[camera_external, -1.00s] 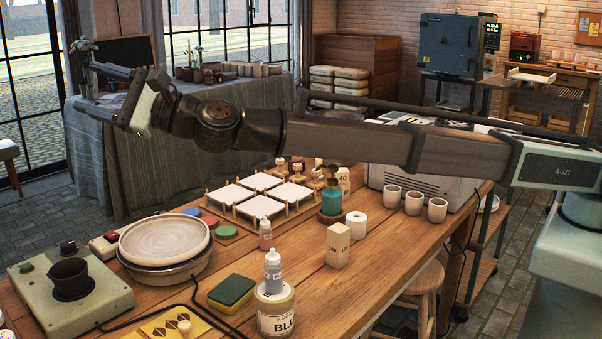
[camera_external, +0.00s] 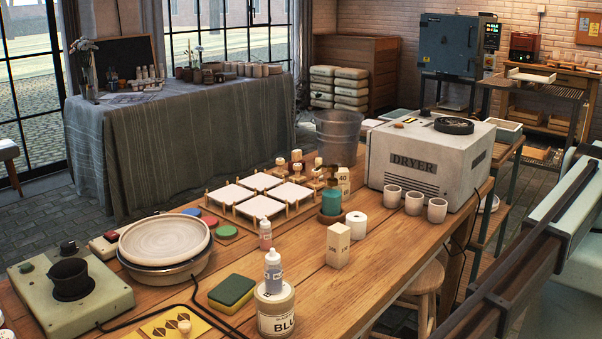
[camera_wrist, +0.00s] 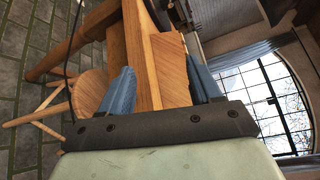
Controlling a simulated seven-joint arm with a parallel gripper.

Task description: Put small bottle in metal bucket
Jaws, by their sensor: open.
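The metal bucket (camera_external: 338,138) stands at the back of the wooden table, left of the dryer. Two small bottles show in the external view. A white-capped bottle (camera_external: 273,274) stands upright on the jar marked BLU. A smaller bottle with a pinkish body (camera_external: 265,238) stands on the table near the tile rack. I cannot tell which one the task names. My gripper (camera_wrist: 163,80) shows only in the wrist view, with its blue fingers apart and nothing seen between them. Neither bottle nor the bucket shows in the wrist view.
The dryer (camera_external: 425,165) and several cups (camera_external: 414,203) are on the right. A stool (camera_wrist: 88,92) is below the table edge.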

